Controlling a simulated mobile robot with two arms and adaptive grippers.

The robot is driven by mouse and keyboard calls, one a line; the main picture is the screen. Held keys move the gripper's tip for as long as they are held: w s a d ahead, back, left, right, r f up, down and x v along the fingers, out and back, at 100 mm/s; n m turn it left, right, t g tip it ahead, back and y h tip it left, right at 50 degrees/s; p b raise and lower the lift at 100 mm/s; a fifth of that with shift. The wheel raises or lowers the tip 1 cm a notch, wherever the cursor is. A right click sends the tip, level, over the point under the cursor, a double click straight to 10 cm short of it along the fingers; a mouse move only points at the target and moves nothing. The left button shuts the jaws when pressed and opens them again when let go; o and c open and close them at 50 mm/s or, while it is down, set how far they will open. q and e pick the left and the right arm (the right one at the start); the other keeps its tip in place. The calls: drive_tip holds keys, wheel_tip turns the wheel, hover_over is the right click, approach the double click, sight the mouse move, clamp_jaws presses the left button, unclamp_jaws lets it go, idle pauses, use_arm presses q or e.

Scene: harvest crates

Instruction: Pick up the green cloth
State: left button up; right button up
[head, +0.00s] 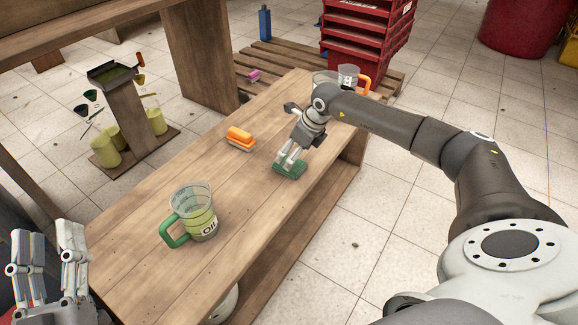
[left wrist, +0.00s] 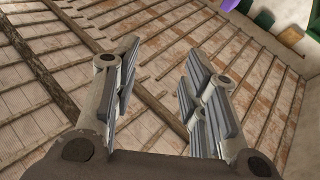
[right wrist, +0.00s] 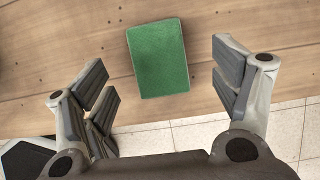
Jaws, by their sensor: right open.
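The green cloth (head: 289,169) is a small folded rectangle lying flat on the wooden bench, near its right edge in the head view. It also shows whole in the right wrist view (right wrist: 158,57), on the bench boards. My right gripper (head: 287,160) is just above the cloth in the head view, fingers pointing down. In the right wrist view its fingers (right wrist: 168,75) are open with the cloth between and beyond them, and nothing is held. My left gripper (head: 47,245) is at the lower left of the head view, fingers up. In the left wrist view its fingers (left wrist: 160,80) are apart and empty.
On the wooden bench (head: 150,245) stand a measuring jug (head: 193,213) with a green handle and, farther off, an orange-and-white item (head: 240,138). Clear jugs (head: 347,77) stand at the far end. Red crates (head: 367,40) are stacked behind. Bare boards surround the cloth.

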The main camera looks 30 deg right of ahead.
drive_tip(key=x, duration=0.1)
drive_tip(key=b+x, duration=0.1)
drive_tip(key=x, duration=0.2)
drive_tip(key=shift+s+f, duration=0.15)
drive_tip(key=shift+s, duration=0.2)
use_arm(q)
drive_tip(key=s+r+t+h, duration=0.1)
drive_tip(key=s+r+t, duration=0.4)
drive_tip(key=r, duration=0.1)
drive_tip(key=shift+a+r+h+b, duration=0.2)
drive_tip(key=shift+a+h+b, duration=0.05)
drive_tip(key=shift+h+b, duration=0.15)
use_arm(e)
drive_tip(key=shift+w+f, duration=0.1)
drive_tip(key=shift+f, duration=0.15)
use_arm(q)
drive_tip(key=shift+s, duration=0.1)
use_arm(e)
drive_tip(key=c, duration=1.1)
drive_tip(key=shift+r, duration=0.1)
